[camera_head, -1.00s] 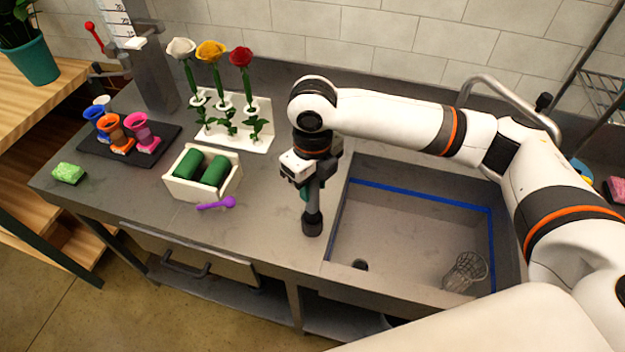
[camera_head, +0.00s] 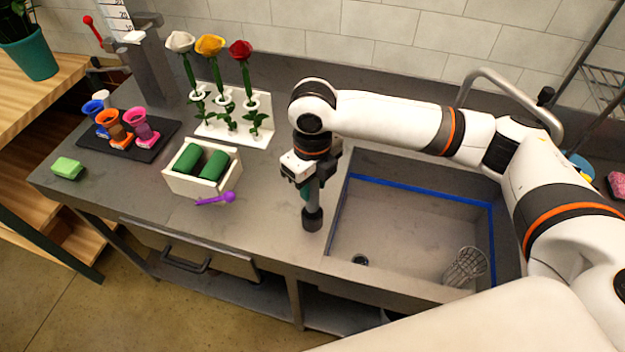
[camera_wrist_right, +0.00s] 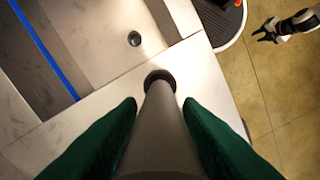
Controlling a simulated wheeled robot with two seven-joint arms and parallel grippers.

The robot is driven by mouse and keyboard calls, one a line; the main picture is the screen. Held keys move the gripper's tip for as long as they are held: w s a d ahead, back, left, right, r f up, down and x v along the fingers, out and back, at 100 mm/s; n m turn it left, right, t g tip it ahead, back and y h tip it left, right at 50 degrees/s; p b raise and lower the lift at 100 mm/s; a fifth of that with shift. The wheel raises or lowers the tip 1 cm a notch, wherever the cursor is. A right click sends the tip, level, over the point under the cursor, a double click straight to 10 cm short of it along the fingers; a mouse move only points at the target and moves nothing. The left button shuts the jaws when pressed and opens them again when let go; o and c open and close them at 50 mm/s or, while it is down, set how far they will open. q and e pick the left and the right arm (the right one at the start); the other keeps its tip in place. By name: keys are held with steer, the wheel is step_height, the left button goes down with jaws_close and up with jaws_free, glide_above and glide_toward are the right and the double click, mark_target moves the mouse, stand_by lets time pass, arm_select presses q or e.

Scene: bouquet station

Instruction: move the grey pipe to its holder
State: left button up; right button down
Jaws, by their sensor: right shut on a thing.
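The grey pipe (camera_head: 312,218) is upright, its dark, wider lower end over the counter just left of the sink. I cannot tell whether it touches the counter. My right gripper (camera_head: 305,188) is shut on its upper part. In the right wrist view the pipe (camera_wrist_right: 160,125) runs away from the camera between the green fingers. My left gripper (camera_wrist_right: 266,32) shows small in the right wrist view, over the floor, its dark fingers apart and empty. I cannot make out which thing is the pipe's holder.
The sink (camera_head: 410,235) holds a wire basket (camera_head: 466,267). Left of the pipe are a purple spoon-like thing (camera_head: 217,198), a white box (camera_head: 202,184) with green rolls, a flower rack (camera_head: 235,128), a dark tray (camera_head: 158,146) with cups and a green sponge (camera_head: 67,168).

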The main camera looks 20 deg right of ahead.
steer(key=shift+f, duration=0.6)
steer(key=c, duration=0.9)
jaws_free()
step_height(320, 180, up, 12)
steer(key=shift+b, duration=0.85)
